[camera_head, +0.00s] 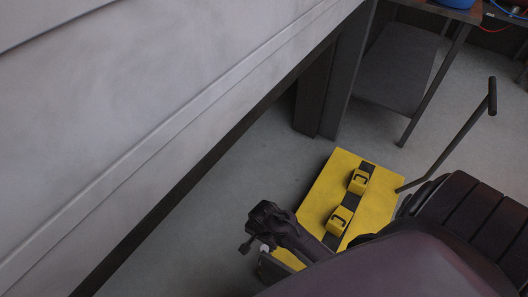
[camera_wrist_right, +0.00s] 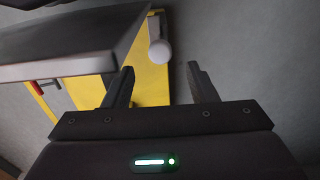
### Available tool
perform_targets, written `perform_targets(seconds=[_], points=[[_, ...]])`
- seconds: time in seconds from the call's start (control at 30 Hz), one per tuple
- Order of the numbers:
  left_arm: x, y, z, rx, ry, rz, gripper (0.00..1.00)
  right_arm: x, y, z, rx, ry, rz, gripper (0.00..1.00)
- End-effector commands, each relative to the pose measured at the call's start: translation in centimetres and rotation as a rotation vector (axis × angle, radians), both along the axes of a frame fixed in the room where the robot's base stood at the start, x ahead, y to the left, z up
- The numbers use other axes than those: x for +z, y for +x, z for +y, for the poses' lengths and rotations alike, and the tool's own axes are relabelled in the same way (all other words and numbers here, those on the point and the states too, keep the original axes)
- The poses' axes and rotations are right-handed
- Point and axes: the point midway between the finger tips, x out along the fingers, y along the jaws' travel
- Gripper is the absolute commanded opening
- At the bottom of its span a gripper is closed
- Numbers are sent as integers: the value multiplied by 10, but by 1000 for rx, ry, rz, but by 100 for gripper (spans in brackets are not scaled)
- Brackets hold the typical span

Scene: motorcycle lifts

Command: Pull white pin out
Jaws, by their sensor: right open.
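The white pin (camera_wrist_right: 160,49) shows in the wrist view as a round white knob on a short shaft. It lies ahead of the gap between my right gripper's fingertips, slightly above their middle in the picture. My right gripper (camera_wrist_right: 162,74) is open and empty, with one finger on each side of the gap. In the head view the right gripper (camera_head: 256,240) is dark, at lower centre, with the white pin (camera_head: 264,248) just beside it, partly hidden. My left gripper is not in view.
A yellow lift plate (camera_head: 376,208) with black strap and yellow blocks lies right of the gripper. A dark grey plate (camera_wrist_right: 70,65) lies left of the pin in the wrist view. A large grey panel (camera_head: 130,110) fills the left. A black handle bar (camera_head: 462,130) stands right.

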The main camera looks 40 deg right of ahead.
Motion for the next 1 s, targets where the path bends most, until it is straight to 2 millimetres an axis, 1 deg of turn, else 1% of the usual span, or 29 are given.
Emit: perform_targets(seconds=[0.03,0.1,0.2,0.8,0.87,1.0], points=[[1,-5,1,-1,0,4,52,11,0,0,-1,1,-2,52],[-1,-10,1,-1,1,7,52,19,0,0,-1,1,-2,52],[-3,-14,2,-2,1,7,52,25,0,0,-1,1,0,52],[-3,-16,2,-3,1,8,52,29,0,0,-1,0,0,52],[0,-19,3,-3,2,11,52,35,0,0,-1,0,0,52],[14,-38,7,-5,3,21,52,62,0,0,-1,0,0,52]])
